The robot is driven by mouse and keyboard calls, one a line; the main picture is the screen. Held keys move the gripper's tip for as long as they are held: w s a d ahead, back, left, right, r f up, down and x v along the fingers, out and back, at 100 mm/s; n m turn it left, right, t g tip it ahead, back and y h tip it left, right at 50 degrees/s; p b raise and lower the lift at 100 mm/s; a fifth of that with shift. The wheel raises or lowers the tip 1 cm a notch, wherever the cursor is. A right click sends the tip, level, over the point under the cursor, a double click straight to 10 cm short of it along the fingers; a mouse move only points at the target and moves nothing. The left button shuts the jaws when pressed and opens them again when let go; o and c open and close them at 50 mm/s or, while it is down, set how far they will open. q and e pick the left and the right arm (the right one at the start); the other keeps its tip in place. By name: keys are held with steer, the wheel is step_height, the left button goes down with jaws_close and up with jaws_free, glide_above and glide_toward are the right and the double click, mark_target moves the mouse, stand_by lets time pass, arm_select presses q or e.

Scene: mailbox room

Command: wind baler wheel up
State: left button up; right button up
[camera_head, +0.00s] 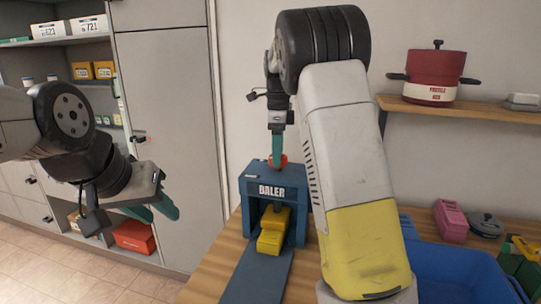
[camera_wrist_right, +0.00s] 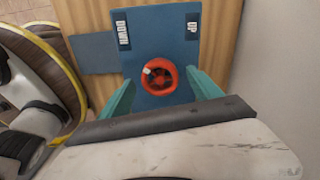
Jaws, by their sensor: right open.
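The blue baler (camera_head: 265,192) stands on the wooden table, its front lettered BALER. Its red wheel (camera_wrist_right: 160,77) lies on the top face between the labels DOWN (camera_wrist_right: 123,29) and UP (camera_wrist_right: 192,30); in the head view the wheel (camera_head: 278,162) is partly hidden by my gripper. A yellow block (camera_head: 271,238) sits in the baler's front opening. My right gripper (camera_head: 277,155) points down at the wheel. In the right wrist view its open fingers (camera_wrist_right: 160,92) stand on either side of the wheel, apart from it. My left gripper (camera_head: 160,210) hangs at the left, away from the baler; its fingers look slightly apart.
A blue flat plate (camera_head: 258,275) extends forward from the baler. A blue bin (camera_head: 455,275) stands at the right, with a pink object (camera_head: 450,220) behind it. A red pot (camera_head: 436,75) sits on a wall shelf (camera_head: 480,112). Grey cabinets (camera_head: 170,130) stand at the left.

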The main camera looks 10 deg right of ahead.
steer(key=shift+f, duration=0.7)
steer(key=c, duration=1.4)
steer(key=shift+o, duration=0.2)
